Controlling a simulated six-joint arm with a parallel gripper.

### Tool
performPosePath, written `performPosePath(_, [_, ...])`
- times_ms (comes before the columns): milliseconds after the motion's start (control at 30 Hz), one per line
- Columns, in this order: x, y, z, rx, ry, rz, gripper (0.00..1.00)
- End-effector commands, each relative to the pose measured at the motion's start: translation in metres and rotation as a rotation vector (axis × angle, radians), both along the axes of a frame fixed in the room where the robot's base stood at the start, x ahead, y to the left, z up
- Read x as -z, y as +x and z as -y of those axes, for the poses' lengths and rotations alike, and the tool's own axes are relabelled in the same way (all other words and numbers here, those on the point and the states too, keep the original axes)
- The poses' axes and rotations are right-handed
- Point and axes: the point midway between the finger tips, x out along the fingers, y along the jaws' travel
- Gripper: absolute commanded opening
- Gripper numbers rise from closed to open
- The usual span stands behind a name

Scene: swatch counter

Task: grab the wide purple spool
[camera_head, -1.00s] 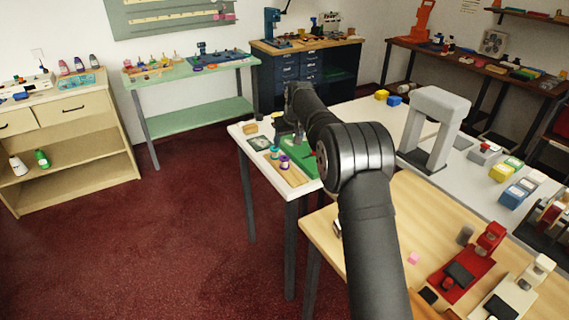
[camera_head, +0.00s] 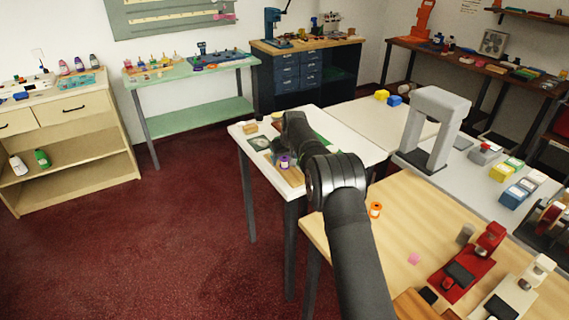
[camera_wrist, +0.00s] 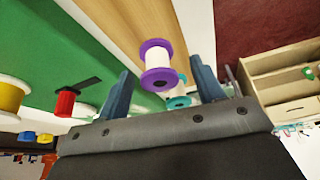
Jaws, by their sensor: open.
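The purple spool (camera_wrist: 158,52) has purple end discs and a white middle. It stands on a wooden strip (camera_wrist: 120,22) and appears between my fingers in the wrist view. It also shows in the head view (camera_head: 284,163), on the white table beside my forearm. My gripper (camera_wrist: 160,66) is open, with one blue-grey finger on each side of the spool in the picture. Neither finger clearly touches it, and I cannot tell the exact depth. A teal spool (camera_wrist: 179,101) stands close to the purple one, partly hidden behind it.
A green mat (camera_wrist: 50,45) lies beside the strip, with a red spool (camera_wrist: 65,102) and a yellow spool (camera_wrist: 11,96) on that side in the wrist view. An orange spool (camera_head: 375,209) stands on the wooden table. A grey arch (camera_head: 412,135) stands right of my arm.

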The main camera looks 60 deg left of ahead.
Motion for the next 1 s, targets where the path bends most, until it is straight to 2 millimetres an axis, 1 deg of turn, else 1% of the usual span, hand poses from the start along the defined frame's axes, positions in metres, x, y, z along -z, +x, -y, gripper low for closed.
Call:
performPosePath(67, [0.003, 0.0, -0.001, 0.0, 0.0, 0.0, 0.61])
performPosePath(267, [0.003, 0.0, -0.001, 0.0, 0.0, 0.0, 0.61])
performPosePath(300, [0.003, 0.0, -0.001, 0.0, 0.0, 0.0, 0.58])
performPosePath(367, [0.003, 0.0, -0.001, 0.0, 0.0, 0.0, 0.46])
performPosePath(500, [0.003, 0.0, -0.001, 0.0, 0.0, 0.0, 0.18])
performPosePath(533, [0.003, 0.0, -0.001, 0.0, 0.0, 0.0, 0.14])
performPosePath(833, [0.001, 0.0, -0.001, 0.0, 0.001, 0.0, 0.14])
performPosePath(933, [-0.004, 0.0, -0.002, 0.0, 0.001, 0.0, 0.14])
performPosePath(1000, [-0.011, 0.0, -0.002, 0.0, 0.003, 0.001, 0.14])
